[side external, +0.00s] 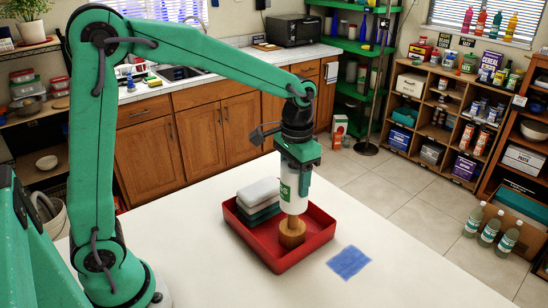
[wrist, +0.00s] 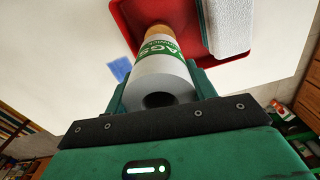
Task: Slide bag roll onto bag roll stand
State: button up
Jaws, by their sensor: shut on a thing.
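The bag roll (side external: 291,192) is white with a green label and hangs upright in my gripper (side external: 300,165). In the wrist view my gripper (wrist: 162,88) is shut on the bag roll (wrist: 163,75), one finger on each side, and its open core looks dark. The wooden bag roll stand (side external: 292,236) is in the red tray (side external: 275,262), directly below the roll. A short length of its post shows between the roll's lower end and the round base. Whether the post is inside the core or just under it I cannot tell. Part of the stand (wrist: 158,31) shows beyond the roll in the wrist view.
Folded white and green cloths (side external: 258,200) lie in the tray, close behind and left of the roll. A blue cloth (side external: 349,262) lies flat on the white table (side external: 400,270) right of the tray. The table's front right is clear.

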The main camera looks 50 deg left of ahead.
aim_at(294, 200)
jog(key=shift+f, duration=3.4)
dwell(0.5)
jog(key=o, duration=1.1)
jog(key=shift+r, duration=3.9)
